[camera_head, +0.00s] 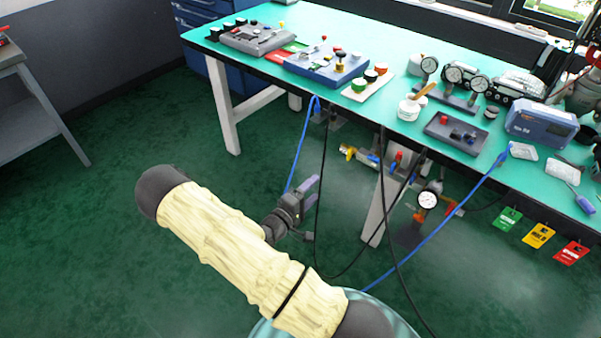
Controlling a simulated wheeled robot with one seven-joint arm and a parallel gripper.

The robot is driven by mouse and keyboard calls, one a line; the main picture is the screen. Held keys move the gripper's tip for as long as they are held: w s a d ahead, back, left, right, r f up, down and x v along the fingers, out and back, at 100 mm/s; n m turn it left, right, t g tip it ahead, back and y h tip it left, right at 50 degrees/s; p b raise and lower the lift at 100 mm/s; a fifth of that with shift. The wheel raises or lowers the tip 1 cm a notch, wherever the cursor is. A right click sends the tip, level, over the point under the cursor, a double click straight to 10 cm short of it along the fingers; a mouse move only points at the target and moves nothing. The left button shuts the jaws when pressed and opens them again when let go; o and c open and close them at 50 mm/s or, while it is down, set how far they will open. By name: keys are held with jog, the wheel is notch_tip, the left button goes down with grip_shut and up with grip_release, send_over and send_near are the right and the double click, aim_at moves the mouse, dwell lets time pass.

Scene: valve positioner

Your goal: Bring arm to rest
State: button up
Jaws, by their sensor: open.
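My arm, in a cream cloth sleeve (235,252) with dark ends, stretches across the lower middle of the head view, over the green floor. My gripper (309,208) shows just beyond the sleeve, dark grey with a purple finger. It is open, and I see nothing between its fingers. It is in front of the workbench (400,150) and looks lower than the bench top. Part of my wrist is hidden behind the sleeve.
A blue hose (300,150) and black cables (322,215) hang from the bench edge close to my gripper. Valve fittings with a gauge (427,200) hang under the bench. Tags (539,236) hang at the right. A grey side table (25,110) stands left; floor between is clear.

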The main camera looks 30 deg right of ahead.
jog(key=a+r+m+g+y, duration=0.25)
jog(key=a+m+y, duration=0.25)
jog(key=a+y, duration=0.8)
jog(key=s+a+r+y, duration=0.4)
jog(key=s+r, duration=0.3)
jog(key=r, duration=0.2)
jog(key=s+r+g, duration=0.2)
jog(key=s+r, duration=0.3)
jog(key=s, duration=0.1)
jog(key=w+p+v, duration=0.2)
jog(key=p+v, duration=0.9)
jog(key=p, duration=0.1)
jog(key=w+r+p+v, duration=0.1)
jog(key=w+p+v, duration=0.1)
jog(key=p+v, duration=0.9)
jog(key=shift+w+p, duration=0.45)
